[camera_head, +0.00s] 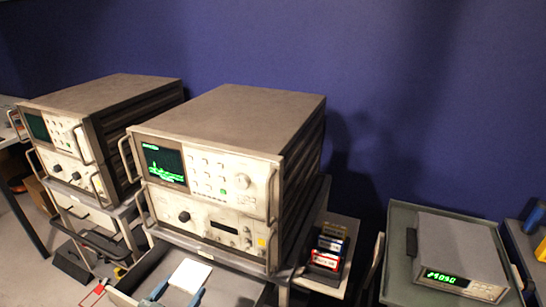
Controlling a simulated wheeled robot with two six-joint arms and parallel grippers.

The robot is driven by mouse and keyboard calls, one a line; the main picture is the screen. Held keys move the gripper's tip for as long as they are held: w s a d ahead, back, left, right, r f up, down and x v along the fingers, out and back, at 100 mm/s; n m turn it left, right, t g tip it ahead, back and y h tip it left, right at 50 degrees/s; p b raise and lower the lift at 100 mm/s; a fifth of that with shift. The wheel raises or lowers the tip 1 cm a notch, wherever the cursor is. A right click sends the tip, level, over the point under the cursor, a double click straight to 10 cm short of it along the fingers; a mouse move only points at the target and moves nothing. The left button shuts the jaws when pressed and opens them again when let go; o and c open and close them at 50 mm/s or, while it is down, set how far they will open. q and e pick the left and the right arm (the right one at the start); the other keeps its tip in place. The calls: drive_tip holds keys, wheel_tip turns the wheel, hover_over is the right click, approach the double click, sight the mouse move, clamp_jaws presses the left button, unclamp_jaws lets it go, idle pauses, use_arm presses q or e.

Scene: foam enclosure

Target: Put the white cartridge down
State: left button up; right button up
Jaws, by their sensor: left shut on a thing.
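The white cartridge (190,275) shows near the bottom of the head view, in front of the middle instrument. It is over a grey open drawer or tray (232,291); I cannot tell whether it touches the bottom. My left gripper (177,294) is shut on the cartridge, with its blue fingers at the near edge. The cartridge's lower part is partly hidden by the fingers. My right gripper is not in view.
The middle instrument (228,118) with a green trace stands behind the tray; a similar one (100,95) is at left. A dark rack holds several coloured cartridges (327,260). A meter (460,252) with green digits sits on a grey-green tray (400,240) at right.

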use_arm(q)
drive_tip(key=shift+s+d+r+n+t+y, duration=0.2)
drive_tip(key=shift+s+d+r+n+y, duration=0.6)
drive_tip(key=shift+y, duration=0.5)
drive_tip(key=shift+s+d+r+n+t+y, duration=0.2)
drive_tip(key=shift+s+d+r+n+y, duration=0.55)
drive_tip(key=shift+y, duration=0.55)
drive_tip(key=shift+w+r, duration=0.1)
drive_tip(key=w+d+r+m+g+h, duration=0.3)
drive_tip(key=w+d+m+g+h, duration=0.1)
drive_tip(key=d+m+g+h, duration=0.3)
drive_tip(key=w+d+r+m+g+h, duration=0.3)
drive_tip(key=w+d+m+g+h, duration=0.1)
drive_tip(key=d+m+g+h, duration=0.4)
drive_tip(key=shift+w+m+g+h, duration=0.2)
drive_tip(key=shift+m+g+h, duration=0.85)
drive_tip(key=shift+h, duration=0.45)
